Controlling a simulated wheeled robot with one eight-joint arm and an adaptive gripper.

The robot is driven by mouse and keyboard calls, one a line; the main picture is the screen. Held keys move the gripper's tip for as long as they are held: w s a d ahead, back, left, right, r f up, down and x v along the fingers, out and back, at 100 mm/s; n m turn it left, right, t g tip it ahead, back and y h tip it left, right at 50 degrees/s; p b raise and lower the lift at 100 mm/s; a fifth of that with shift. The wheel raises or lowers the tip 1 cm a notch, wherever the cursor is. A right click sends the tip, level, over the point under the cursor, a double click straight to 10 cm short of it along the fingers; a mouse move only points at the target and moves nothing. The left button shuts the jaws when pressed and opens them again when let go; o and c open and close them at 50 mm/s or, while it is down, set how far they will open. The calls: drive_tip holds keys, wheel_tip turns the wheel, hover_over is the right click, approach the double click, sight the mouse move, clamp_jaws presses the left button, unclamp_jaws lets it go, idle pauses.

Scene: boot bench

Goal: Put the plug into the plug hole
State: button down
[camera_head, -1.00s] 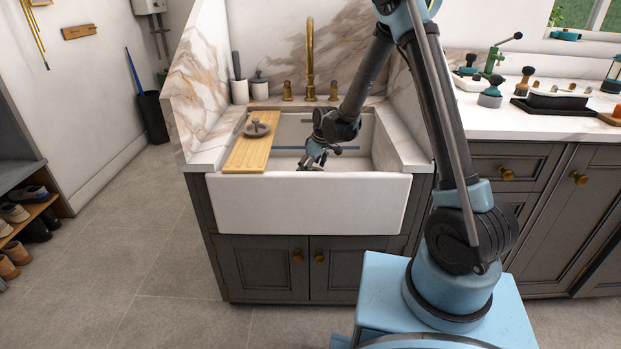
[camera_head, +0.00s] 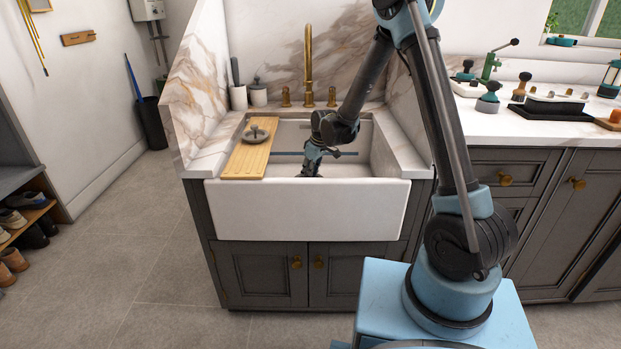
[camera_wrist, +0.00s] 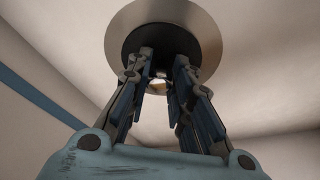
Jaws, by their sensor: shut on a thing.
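In the wrist view, the two fingers of my gripper (camera_wrist: 158,75) are closed in on a small bright part of the plug (camera_wrist: 157,86). Around the fingertips is a dark round area, framed by the wide metal ring of the plug hole (camera_wrist: 205,35). The fingers point at this round area, roughly at its middle. The fingers cover much of it, so I cannot tell whether the plug is seated, resting on the ring or just above it. In the head view my gripper (camera_head: 309,172) reaches down into the white sink (camera_head: 300,210), its tips hidden behind the front wall.
A wooden board (camera_head: 240,165) lies across the sink's left side with a grey round object (camera_head: 255,133) on it. A brass tap (camera_head: 308,60) stands behind the sink. A blue strip (camera_head: 285,153) runs along inside it. The right counter (camera_head: 470,120) holds several tools.

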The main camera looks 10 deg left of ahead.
wheel_tip(320, 180, up, 8)
drive_tip(key=shift+s+r, duration=0.1)
drive_tip(key=shift+r, duration=0.05)
drive_tip(key=s+d+r, duration=0.1)
drive_tip(key=s+d, duration=0.1)
drive_tip(key=s, duration=0.6)
drive_tip(key=shift+w+a+f, duration=0.2)
drive_tip(key=shift+w+f, duration=0.65)
drive_tip(key=shift+f, duration=0.1)
drive_tip(key=shift+w+a+f, duration=0.15)
drive_tip(key=shift+w+f, duration=0.75)
drive_tip(key=shift+f, duration=0.1)
drive_tip(key=shift+w+a+f, duration=0.2)
drive_tip(key=shift+w+f, duration=0.65)
drive_tip(key=shift+f, duration=0.1)
drive_tip(key=shift+w+a+f, duration=0.2)
drive_tip(key=shift+w+f, duration=0.3)
drive_tip(key=shift+w, duration=0.25)
drive_tip(key=shift+w+a+f, duration=0.2)
drive_tip(key=shift+w+f, duration=0.25)
drive_tip(key=shift+w, duration=0.25)
drive_tip(key=shift+f, duration=0.8)
drive_tip(key=c, duration=1.4)
unclamp_jaws()
